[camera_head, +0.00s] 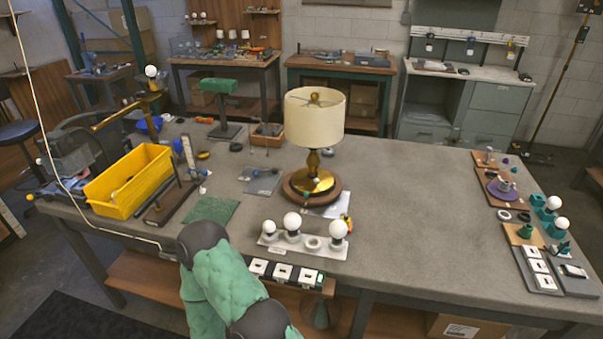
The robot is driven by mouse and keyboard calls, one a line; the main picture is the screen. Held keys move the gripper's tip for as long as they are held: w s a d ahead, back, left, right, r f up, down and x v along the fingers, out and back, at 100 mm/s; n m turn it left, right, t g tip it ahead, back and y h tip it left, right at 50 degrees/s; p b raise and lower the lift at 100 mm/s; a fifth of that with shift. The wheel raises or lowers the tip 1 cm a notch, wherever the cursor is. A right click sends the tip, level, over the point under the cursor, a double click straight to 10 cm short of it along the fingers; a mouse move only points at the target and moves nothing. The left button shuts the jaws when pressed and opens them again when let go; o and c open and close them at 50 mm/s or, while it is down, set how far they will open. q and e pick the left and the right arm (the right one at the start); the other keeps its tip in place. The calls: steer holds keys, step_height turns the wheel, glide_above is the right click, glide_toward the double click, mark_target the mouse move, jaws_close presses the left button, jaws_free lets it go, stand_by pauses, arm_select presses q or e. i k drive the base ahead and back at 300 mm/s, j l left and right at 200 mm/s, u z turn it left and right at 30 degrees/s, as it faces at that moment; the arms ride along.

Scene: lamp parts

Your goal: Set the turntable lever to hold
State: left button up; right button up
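The lamp with a cream shade (314,118) and brass base stands upright on a round wooden turntable (293,200) near the middle of the bench. A small yellow and dark part (347,222) sits at the turntable's front right, beside a pale sheet (327,209). I cannot tell whether it is the lever, and no lever setting can be read. One of my green arms with dark joints rises from the bottom edge, left of centre, in front of the bench's front edge. No fingertips show on it. Neither gripper is in view.
A white holder with bulbs (305,243) stands in front of the turntable, above several white switches (283,272) at the bench edge. A yellow bin (130,182) is at left. Boards with bulbs and parts (530,234) line the right end. The bench (425,215) right of the lamp is clear.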

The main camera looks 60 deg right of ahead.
mark_target(274, 171)
steer(key=z, duration=1.75)
steer(key=i+j+u, duration=0.3)
steer(key=i+j, duration=0.9)
steer(key=j, duration=0.15)
